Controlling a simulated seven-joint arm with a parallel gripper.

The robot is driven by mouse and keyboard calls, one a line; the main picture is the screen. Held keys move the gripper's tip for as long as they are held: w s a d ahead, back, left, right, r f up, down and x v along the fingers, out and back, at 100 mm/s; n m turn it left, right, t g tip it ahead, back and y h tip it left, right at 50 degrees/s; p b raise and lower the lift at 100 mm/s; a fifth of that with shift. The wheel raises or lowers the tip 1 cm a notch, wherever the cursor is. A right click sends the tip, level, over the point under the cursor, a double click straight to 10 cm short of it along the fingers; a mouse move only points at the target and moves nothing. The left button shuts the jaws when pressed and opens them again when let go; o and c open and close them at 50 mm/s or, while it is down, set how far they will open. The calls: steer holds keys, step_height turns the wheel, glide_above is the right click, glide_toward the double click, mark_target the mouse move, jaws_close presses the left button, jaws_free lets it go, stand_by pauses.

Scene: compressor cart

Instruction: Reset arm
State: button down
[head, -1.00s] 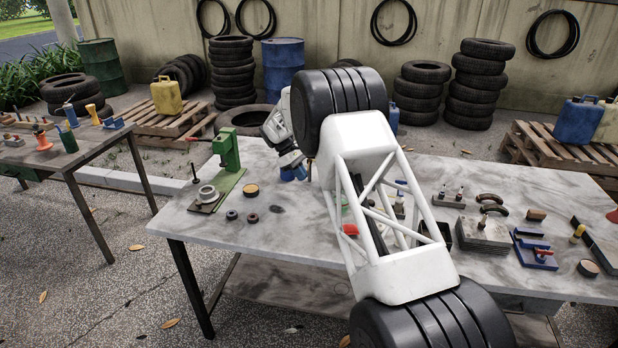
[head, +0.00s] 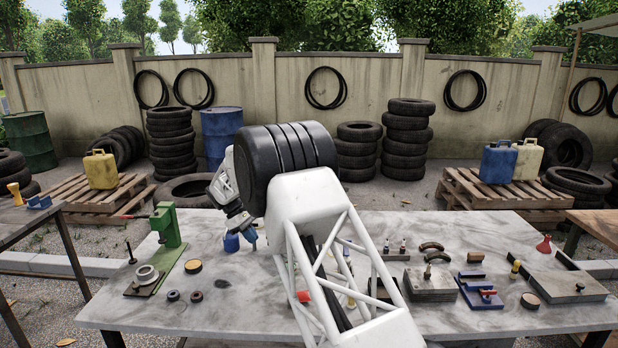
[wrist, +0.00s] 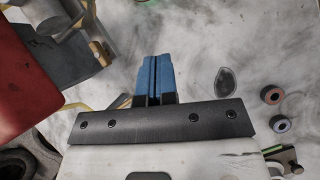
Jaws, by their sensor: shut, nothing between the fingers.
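My arm reaches out over the grey stone-topped workbench (head: 230,318) in the head view, with its white lattice link and black ribbed joint across the middle. My gripper (head: 250,237) points down above the bench, right of the green press (head: 166,228), partly hidden behind my arm. In the wrist view my gripper (wrist: 155,60) shows its two blue fingers together, with nothing between them. Bare bench surface lies beyond the fingertips.
A dark oval mark (wrist: 224,80) and two small rings (wrist: 271,95) lie right of the fingers. A red object (wrist: 40,70) fills the wrist view's upper left. A blue tool block (head: 480,292) and grey plates (head: 431,283) stand on the bench's right half.

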steer(key=s+d+r+m+t+y, duration=0.1)
steer(key=s+d+r+m, duration=0.1)
steer(key=s+d+r, duration=0.75)
steer(key=s+d+r+m+y, duration=0.25)
steer(key=s+d+r, duration=0.45)
steer(key=d+r, duration=0.4)
steer(key=s+d+r+m+t+y, duration=0.1)
steer(key=s+d+r+m, duration=0.1)
steer(key=s+d, duration=0.5)
steer(key=s+d+r+m, duration=0.2)
steer(key=s+d, duration=0.3)
steer(key=s, duration=0.5)
steer(key=s+d+f+m+t, duration=0.1)
steer(key=s+d+f, duration=0.1)
steer(key=s, duration=0.7)
steer(key=s+d+f+m+t+y, duration=0.1)
steer(key=s+d+f+m, duration=0.1)
steer(key=s, duration=0.7)
steer(key=s+d+f+m, duration=0.2)
steer(key=s+d, duration=0.2)
steer(key=s, duration=0.5)
steer(key=shift+s+t+y, duration=0.25)
steer(key=shift+t+y, duration=0.1)
steer(key=shift+t, duration=0.05)
